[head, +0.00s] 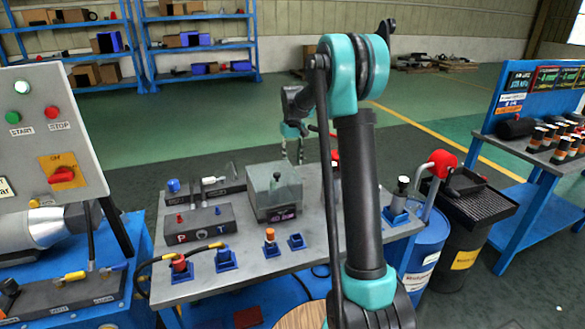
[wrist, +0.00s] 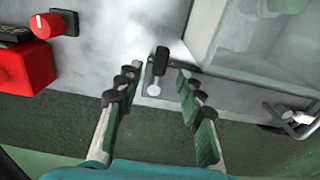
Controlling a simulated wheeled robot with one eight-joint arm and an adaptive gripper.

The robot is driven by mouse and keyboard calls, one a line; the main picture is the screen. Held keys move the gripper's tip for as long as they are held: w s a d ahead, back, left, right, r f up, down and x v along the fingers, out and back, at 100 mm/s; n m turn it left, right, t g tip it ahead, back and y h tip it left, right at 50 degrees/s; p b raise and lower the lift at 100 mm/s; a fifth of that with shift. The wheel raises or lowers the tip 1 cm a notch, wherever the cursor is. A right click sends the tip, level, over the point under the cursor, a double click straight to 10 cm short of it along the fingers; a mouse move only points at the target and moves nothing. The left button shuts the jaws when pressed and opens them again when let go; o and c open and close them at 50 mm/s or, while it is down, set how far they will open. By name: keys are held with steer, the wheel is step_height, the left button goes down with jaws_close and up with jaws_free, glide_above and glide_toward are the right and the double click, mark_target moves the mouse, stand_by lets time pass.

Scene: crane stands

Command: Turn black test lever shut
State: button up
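The black test lever (wrist: 161,62) stands on a small grey plate at the table's edge in the wrist view. A silver rounded piece (wrist: 154,89) sits at its near end. My gripper (wrist: 157,72) is open, with one finger on each side of the lever. A gap shows between the fingers and the lever, and I see no grip on it. In the head view my gripper (head: 300,158) points down behind the clear box at the far side of the grey table (head: 215,285). I cannot make out the lever in that view.
The clear box (head: 273,195) stands close beside the lever; it also fills the upper right of the wrist view (wrist: 255,40). A red block (wrist: 28,72) and red knob (wrist: 45,25) lie left. Several small fittings line the table's front. Floor beyond the table is free.

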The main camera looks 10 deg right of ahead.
steer(key=shift+f, duration=1.85)
steer(key=shift+c, duration=0.5)
jaws_close()
